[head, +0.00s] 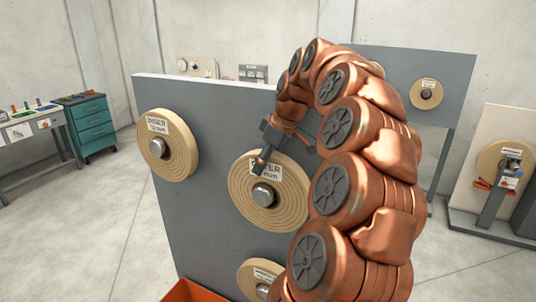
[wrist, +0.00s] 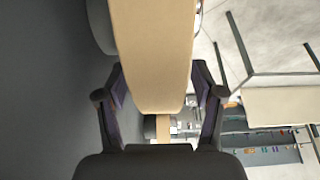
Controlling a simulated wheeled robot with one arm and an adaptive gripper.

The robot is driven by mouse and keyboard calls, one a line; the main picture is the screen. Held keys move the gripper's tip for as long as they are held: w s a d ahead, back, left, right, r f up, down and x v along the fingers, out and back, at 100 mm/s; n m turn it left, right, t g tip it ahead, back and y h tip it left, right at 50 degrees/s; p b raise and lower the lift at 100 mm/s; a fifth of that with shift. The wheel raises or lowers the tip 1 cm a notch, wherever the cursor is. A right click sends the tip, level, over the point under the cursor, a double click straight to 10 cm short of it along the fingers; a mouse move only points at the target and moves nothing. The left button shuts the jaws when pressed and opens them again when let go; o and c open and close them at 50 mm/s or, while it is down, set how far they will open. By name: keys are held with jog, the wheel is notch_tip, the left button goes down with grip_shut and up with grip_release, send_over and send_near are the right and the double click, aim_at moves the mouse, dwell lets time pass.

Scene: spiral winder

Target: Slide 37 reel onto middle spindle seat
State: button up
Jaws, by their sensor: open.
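A beige reel (head: 248,208) with a partly covered white label sits around the middle spindle (head: 263,195) on a grey upright panel (head: 190,230). The metal spindle end shows at the reel's centre. I cannot read the number 37. My gripper (head: 266,156) is at the reel's upper edge, one dark finger in front of the label. In the wrist view, my gripper (wrist: 158,82) is open, one finger on each side of the reel's rim (wrist: 152,45). I cannot tell whether the fingers touch it.
Another reel (head: 166,145) hangs upper left on the panel, and a third (head: 257,280) sits below, partly hidden by my arm. An orange bin (head: 195,290) stands at the panel's foot. A teal drawer cabinet (head: 88,125) stands at far left. Floor to the left is clear.

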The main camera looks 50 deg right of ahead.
jog(key=shift+f, duration=0.1)
grip_shut()
dwell(0.7)
dwell(0.6)
dwell(0.6)
